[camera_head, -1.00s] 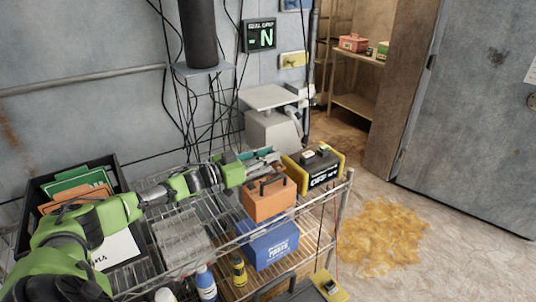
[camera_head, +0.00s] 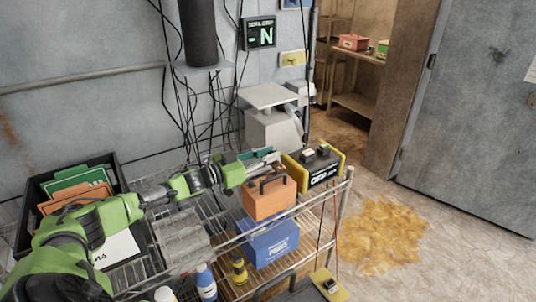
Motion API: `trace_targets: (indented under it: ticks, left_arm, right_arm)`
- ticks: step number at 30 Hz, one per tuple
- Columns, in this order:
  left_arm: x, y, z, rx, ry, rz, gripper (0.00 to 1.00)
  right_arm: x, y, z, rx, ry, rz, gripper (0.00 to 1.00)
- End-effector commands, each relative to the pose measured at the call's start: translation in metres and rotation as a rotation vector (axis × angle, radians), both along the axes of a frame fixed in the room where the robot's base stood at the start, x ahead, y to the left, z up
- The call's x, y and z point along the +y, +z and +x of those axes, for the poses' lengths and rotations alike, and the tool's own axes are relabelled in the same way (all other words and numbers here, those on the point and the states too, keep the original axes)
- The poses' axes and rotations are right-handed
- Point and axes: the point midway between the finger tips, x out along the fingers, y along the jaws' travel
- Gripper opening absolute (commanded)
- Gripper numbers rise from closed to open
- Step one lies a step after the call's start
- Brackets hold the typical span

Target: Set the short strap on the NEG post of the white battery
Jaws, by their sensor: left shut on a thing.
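My left gripper (camera_head: 274,161) reaches in from the left above the orange toolbox, close to the left side of a black battery with yellow ends (camera_head: 325,176). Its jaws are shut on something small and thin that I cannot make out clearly. The black battery stands at the right end of the wire rack's top shelf, with light-coloured pieces on its top. I cannot pick out a white battery, a NEG mark or the short strap for certain. My right gripper is not in view.
The orange toolbox (camera_head: 268,203) stands on the wire rack (camera_head: 341,205), with a blue box (camera_head: 270,245) below. A teal item lies behind the gripper. A black crate (camera_head: 32,190) holds folders at left. A grey scale (camera_head: 270,128) stands behind. A yellowish spill (camera_head: 385,235) covers floor at right.

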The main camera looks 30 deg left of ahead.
Motion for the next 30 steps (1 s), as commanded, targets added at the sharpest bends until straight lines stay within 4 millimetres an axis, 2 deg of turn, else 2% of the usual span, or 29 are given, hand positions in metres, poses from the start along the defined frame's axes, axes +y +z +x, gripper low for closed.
trace_targets:
  ticks: [28,29,30]
  left_arm:
    - [0.000,-0.021,0.000,-0.001,0.000,0.000,0.00]
    - [0.000,-0.020,0.000,-0.001,0.000,0.000,0.28]
    - [0.000,-0.020,0.000,-0.001,0.000,0.000,0.38]
  right_arm:
    - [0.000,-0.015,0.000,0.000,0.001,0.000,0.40]
    - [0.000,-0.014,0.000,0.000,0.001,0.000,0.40]
    - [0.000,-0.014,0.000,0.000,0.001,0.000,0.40]
